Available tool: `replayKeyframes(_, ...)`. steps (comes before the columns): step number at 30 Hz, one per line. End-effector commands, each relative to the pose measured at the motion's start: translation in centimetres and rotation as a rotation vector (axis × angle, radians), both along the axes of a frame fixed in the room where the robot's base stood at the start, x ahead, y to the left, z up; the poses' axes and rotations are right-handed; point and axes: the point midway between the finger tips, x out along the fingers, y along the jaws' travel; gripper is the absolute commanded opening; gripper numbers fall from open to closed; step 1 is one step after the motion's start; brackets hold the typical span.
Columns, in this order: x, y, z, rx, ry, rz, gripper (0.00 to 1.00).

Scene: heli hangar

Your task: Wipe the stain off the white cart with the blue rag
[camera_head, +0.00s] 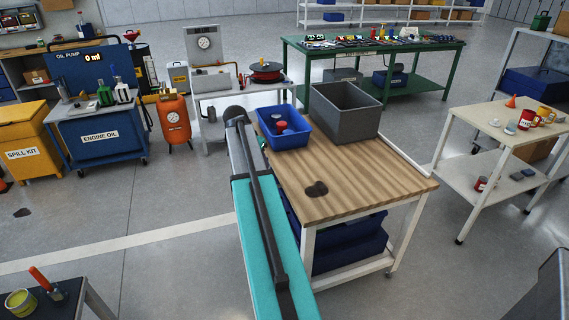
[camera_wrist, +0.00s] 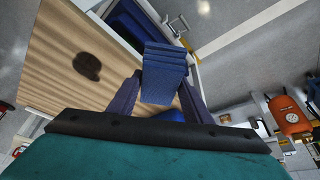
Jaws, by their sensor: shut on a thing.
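The white cart (camera_head: 405,187) has a white frame and a wooden top. A dark brown stain (camera_head: 316,189) lies on the wood near its front left; it also shows in the wrist view (camera_wrist: 88,66). My gripper (camera_wrist: 162,80) is shut on the blue rag (camera_wrist: 165,72), a folded, layered block between the two fingers. The rag is off to one side of the stain, near the cart's edge in the wrist view. I cannot tell its height over the wood. In the head view my arm hides the gripper and rag.
A blue bin (camera_head: 283,128) with items and an empty grey bin (camera_head: 345,112) stand at the cart's back. The front of the top is clear apart from the stain. A cream side table (camera_head: 480,119) stands at the right. A dark floor patch (camera_head: 22,212) lies at the left.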

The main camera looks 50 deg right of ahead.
Motion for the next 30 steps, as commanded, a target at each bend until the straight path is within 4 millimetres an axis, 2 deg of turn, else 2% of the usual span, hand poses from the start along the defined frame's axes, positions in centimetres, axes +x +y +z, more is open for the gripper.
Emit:
replayKeyframes(1,1.0,2.0,0.5,-0.001,-0.003,0.051,0.27)
replayKeyframes(6,4.0,7.8,1.9,-0.001,-0.001,0.217,0.27)
replayKeyframes(15,7.9,18.4,4.3,-0.001,-0.001,0.515,0.27)
replayKeyframes(22,9.7,27.1,6.1,-0.001,-0.003,0.751,0.27)
replayKeyframes(30,10.4,37.3,8.2,-0.001,-0.002,1.035,0.27)
